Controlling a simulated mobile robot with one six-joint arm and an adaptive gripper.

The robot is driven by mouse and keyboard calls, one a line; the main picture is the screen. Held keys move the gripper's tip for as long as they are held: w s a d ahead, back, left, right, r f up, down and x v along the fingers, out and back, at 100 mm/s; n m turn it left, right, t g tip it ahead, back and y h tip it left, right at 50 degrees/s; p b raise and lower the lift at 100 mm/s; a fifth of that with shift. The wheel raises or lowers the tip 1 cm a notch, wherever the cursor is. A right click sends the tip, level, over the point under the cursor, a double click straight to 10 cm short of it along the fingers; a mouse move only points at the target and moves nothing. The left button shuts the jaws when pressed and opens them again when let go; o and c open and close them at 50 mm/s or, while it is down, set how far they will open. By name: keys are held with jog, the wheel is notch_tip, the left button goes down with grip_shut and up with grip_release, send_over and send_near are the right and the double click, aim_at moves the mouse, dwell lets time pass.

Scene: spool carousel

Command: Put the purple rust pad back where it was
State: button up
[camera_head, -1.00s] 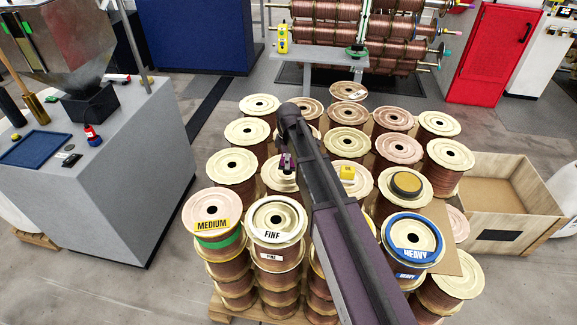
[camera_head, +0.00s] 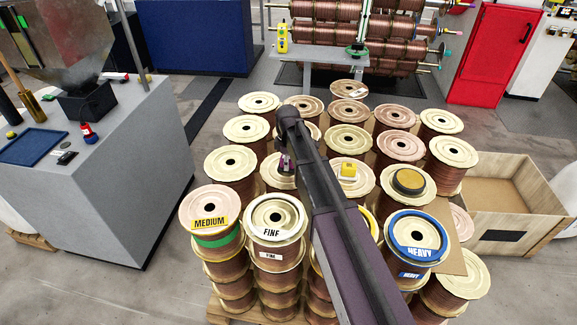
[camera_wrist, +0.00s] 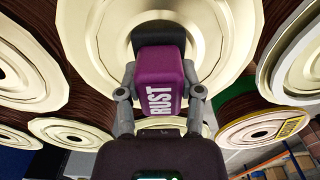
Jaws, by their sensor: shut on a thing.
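The purple rust pad (camera_wrist: 158,75), a rounded block with white RUST lettering, is held between the two fingers of my gripper (camera_wrist: 160,93). In the head view the pad (camera_head: 284,162) shows small below the end of my arm, over the middle of the spool stack. In the wrist view a large cream spool flange (camera_wrist: 90,50) fills the space behind the pad. A dark patch lies directly behind the pad's upper edge. I cannot tell whether the pad touches the spool.
Several copper-wire spools stand close around. A yellow block (camera_head: 348,170) sits on the spool right of my arm, and a dark round disc (camera_head: 408,181) on another. Labelled MEDIUM (camera_head: 210,221), FINE (camera_head: 272,234) and HEAVY (camera_head: 415,252) spools stand in front.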

jog(key=shift+f, duration=0.25)
jog(key=o, duration=1)
jog(key=shift+r, duration=0.2)
notch_tip(320, 180, up, 12)
jog(key=p, duration=1.2)
dwell(0.5)
jog(key=s+d+m, duration=0.7)
jog(key=s+m, duration=0.1)
jog(key=s, duration=0.3)
jog(key=s+d+m, duration=0.7)
jog(key=s+d, duration=0.1)
jog(key=s, duration=0.2)
jog(key=shift+s+d+m, duration=0.3)
jog(key=shift+s+m, duration=0.05)
jog(key=shift+m, duration=0.05)
